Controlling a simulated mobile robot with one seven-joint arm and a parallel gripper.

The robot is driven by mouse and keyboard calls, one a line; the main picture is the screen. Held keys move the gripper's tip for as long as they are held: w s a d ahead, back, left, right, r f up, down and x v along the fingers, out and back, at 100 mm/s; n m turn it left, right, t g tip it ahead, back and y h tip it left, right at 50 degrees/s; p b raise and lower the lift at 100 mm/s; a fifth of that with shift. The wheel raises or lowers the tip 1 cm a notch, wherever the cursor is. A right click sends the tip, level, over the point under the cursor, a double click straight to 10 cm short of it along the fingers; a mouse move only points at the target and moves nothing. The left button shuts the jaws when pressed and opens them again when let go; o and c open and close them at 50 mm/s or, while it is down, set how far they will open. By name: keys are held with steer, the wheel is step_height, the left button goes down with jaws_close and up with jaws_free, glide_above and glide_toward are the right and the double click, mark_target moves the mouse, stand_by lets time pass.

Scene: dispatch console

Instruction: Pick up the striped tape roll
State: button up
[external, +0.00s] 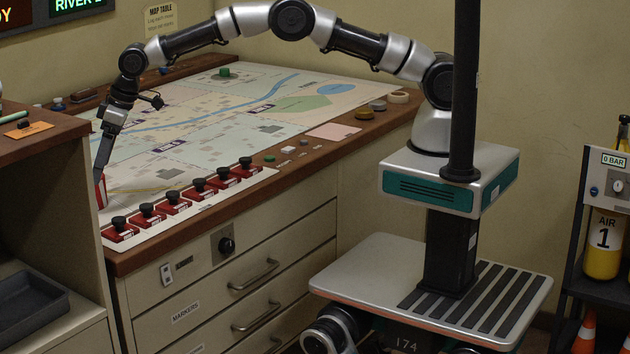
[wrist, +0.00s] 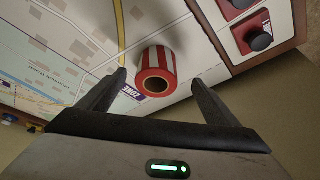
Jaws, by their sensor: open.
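The striped tape roll (wrist: 167,55), red and white with a brown hollow core, shows in the wrist view on the map table (wrist: 60,45). Its open end faces my gripper (wrist: 158,78). The two fingers are spread on either side of the roll, with a gap at each side. In the external view my gripper (external: 99,178) reaches down at the left end of the map table. A red edge (external: 102,192) beside the fingertips there seems to be the roll, mostly hidden.
A row of red boxes with black knobs (external: 172,202) lines the table's front edge; one box (wrist: 258,38) is right of the roll in the wrist view. A wooden cabinet (external: 40,138) stands close left of my gripper. The middle of the map is largely clear.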

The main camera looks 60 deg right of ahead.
mark_target(100, 190)
steer(key=shift+d+x, duration=0.15)
steer(key=shift+x, duration=1.6)
steer(key=shift+d+x, duration=0.15)
steer(key=shift+x, duration=1.55)
steer(key=c, duration=1.4)
